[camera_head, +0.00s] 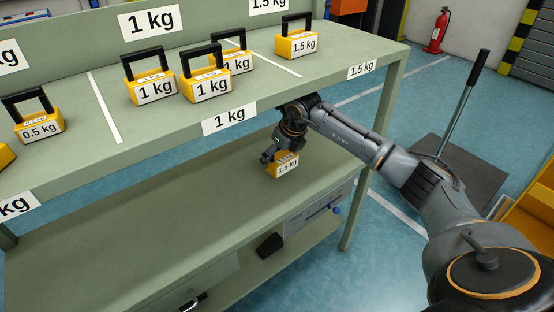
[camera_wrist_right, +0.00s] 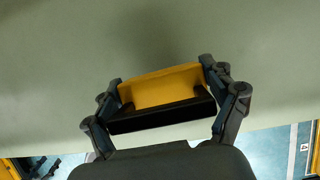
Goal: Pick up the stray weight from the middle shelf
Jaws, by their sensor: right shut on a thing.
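The stray weight (camera_head: 287,166) is a yellow block labelled 1.5 kg with a black handle. In the head view it is at the middle shelf (camera_head: 170,210), near the shelf's right end. My right gripper (camera_head: 274,156) is at the weight and shut on it. In the right wrist view the yellow body (camera_wrist_right: 160,86) and black handle (camera_wrist_right: 162,116) sit between the two fingers of my right gripper (camera_wrist_right: 165,108). I cannot tell whether the weight touches the shelf. My left gripper is not in view.
The top shelf (camera_head: 200,115) above my right gripper holds several yellow weights, including a 1.5 kg one (camera_head: 297,40) and a 0.5 kg one (camera_head: 37,120). A table leg (camera_head: 372,150) stands right of my gripper. The middle shelf's left part is clear.

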